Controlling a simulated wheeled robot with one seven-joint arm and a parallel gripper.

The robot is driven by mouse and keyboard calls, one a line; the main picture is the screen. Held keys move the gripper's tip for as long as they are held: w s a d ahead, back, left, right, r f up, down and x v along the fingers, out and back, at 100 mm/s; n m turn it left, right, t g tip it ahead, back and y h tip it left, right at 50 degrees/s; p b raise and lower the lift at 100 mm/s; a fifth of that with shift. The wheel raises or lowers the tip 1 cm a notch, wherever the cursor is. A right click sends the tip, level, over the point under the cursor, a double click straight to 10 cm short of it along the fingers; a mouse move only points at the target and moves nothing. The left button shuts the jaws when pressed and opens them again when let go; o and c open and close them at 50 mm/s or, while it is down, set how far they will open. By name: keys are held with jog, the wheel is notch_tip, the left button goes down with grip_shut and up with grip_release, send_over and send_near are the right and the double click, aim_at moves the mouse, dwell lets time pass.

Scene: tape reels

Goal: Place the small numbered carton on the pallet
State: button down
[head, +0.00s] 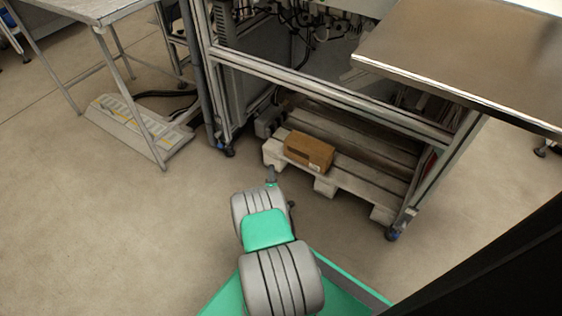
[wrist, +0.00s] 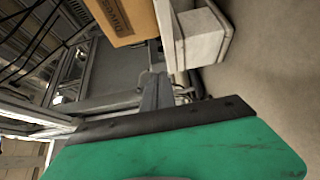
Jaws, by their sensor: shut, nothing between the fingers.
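The small brown carton (head: 309,151) lies on the wooden pallet (head: 354,181), near its front left part, under the metal frame. In the wrist view the carton (wrist: 122,18) shows at the top with dark printing, cut off by the picture edge. Beside it is a pale block of the pallet (wrist: 205,38). My gripper (head: 271,174) is in front of the pallet's left end, apart from the carton. In the wrist view my gripper (wrist: 155,92) is shut and holds nothing.
The metal frame's posts (head: 433,172) and bars surround the pallet. A steel tabletop (head: 460,55) overhangs at the upper right. A table on thin legs (head: 90,12) stands at the left, with a pale slab (head: 125,125) below it. The floor (head: 110,235) at the left is clear.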

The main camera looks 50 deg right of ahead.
aim_at(272, 154)
jog(key=b+x, duration=0.6)
jog(key=x, duration=0.4)
jog(key=shift+f+b, duration=0.15)
jog(key=shift+b, duration=0.15)
jog(key=shift+s+d+r, duration=0.1)
jog(key=shift+s+d, duration=0.1)
jog(key=shift+s, duration=0.45)
jog(key=shift+s+d+r, duration=0.15)
jog(key=shift+s+d, duration=0.05)
jog(key=shift+s, duration=0.4)
jog(key=shift+s+d+r, duration=0.1)
jog(key=shift+s+d, duration=0.1)
jog(key=shift+s, duration=0.45)
jog(key=shift+p, duration=0.4)
